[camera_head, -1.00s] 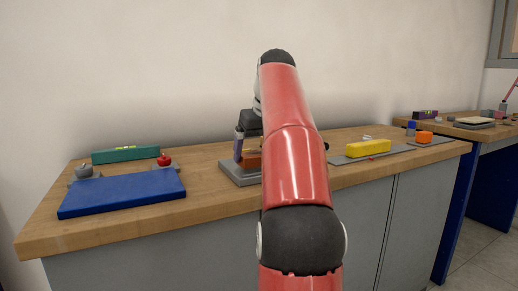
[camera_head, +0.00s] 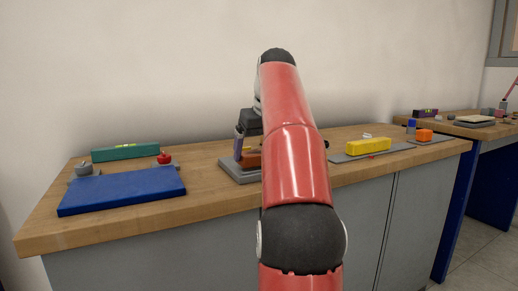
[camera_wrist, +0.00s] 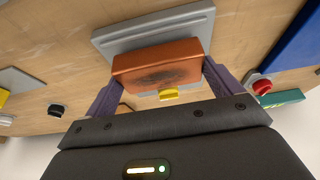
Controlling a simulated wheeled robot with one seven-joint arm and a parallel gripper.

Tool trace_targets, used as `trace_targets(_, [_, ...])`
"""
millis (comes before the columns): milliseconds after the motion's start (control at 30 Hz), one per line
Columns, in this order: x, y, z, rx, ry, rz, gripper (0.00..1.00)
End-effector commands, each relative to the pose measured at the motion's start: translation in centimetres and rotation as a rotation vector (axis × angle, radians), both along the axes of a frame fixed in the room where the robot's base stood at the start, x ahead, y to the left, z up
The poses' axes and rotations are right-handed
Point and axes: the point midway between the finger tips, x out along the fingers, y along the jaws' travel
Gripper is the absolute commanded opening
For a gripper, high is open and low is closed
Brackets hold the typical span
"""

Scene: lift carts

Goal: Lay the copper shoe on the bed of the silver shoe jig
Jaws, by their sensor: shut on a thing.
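The copper shoe (camera_wrist: 157,66) is an orange-brown block with a dark smudge on its face. In the wrist view it sits between the two purple fingers of my gripper (camera_wrist: 160,80), which is shut on it. The silver shoe jig (camera_wrist: 150,30) is a grey stepped plate behind the shoe in that view. In the head view the jig (camera_head: 236,172) lies on the bench, with the shoe (camera_head: 252,160) over it, partly hidden by my red arm. I cannot tell whether the shoe touches the jig bed. A small yellow part (camera_wrist: 168,95) shows beside the shoe.
A blue slab (camera_head: 122,191), a teal level (camera_head: 125,153) and a red knob (camera_head: 164,158) are at the left of the wooden bench. Bare wood lies between the slab and jig.

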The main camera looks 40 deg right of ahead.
Motion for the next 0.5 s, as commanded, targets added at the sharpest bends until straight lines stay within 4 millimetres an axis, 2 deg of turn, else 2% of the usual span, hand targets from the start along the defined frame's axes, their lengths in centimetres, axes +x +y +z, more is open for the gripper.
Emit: trace_targets(500, [-0.05,0.08,-0.62,-0.004,-0.005,0.0,0.21])
